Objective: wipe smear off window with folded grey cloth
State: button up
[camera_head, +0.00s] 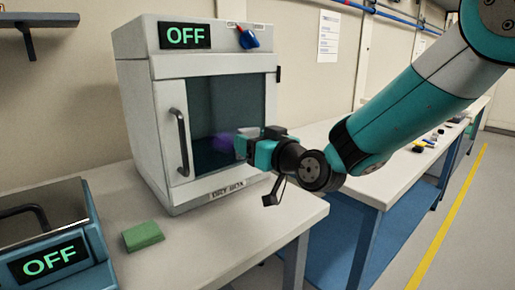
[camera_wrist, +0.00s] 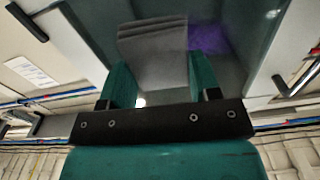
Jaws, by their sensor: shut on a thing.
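The window (camera_head: 230,100) is the dark glass pane in the front of the white dry box. A purple smear (camera_head: 222,142) is on its lower part, just left of my gripper (camera_head: 252,146). In the wrist view, my gripper (camera_wrist: 161,82) is shut on the folded grey cloth (camera_wrist: 152,45), with a teal finger on each side. The cloth reaches forward towards the glass, and the smear (camera_wrist: 208,38) shows beside its right edge. I cannot tell whether the cloth touches the glass. Part of the smear may be hidden behind the cloth.
The dry box (camera_head: 150,110) stands on a white bench (camera_head: 245,225), its door handle (camera_head: 180,142) left of the window. A green block (camera_head: 143,236) lies on the bench. A blue device (camera_head: 55,258) reading OFF is at the lower left. The bench's front right corner is clear.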

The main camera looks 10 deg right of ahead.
jog(key=s+a+p, duration=0.2)
jog(key=a, duration=0.1)
jog(key=shift+s+a+p, duration=0.1)
jog(key=shift+s+p, duration=0.1)
jog(key=shift+p, duration=0.2)
jog(key=a+p, duration=0.1)
jog(key=s+p, duration=0.1)
jog(key=shift+s+a+r+p, duration=0.15)
jog(key=shift+a+r+p, duration=0.05)
jog(key=shift+a+p, duration=0.15)
jog(key=s+a+p, duration=0.1)
jog(key=p, duration=0.2)
jog(key=shift+a, duration=0.1)
jog(key=shift+s+a+f+p, duration=0.15)
jog(key=shift+a+f+p, duration=0.05)
jog(key=shift+p, duration=0.2)
jog(key=shift+s+d+f+b, duration=0.15)
jog(key=shift+d+b, duration=0.05)
jog(key=shift+b, duration=0.25)
jog(key=shift+b+v, duration=2.1)
jog(key=shift+v, duration=0.65)
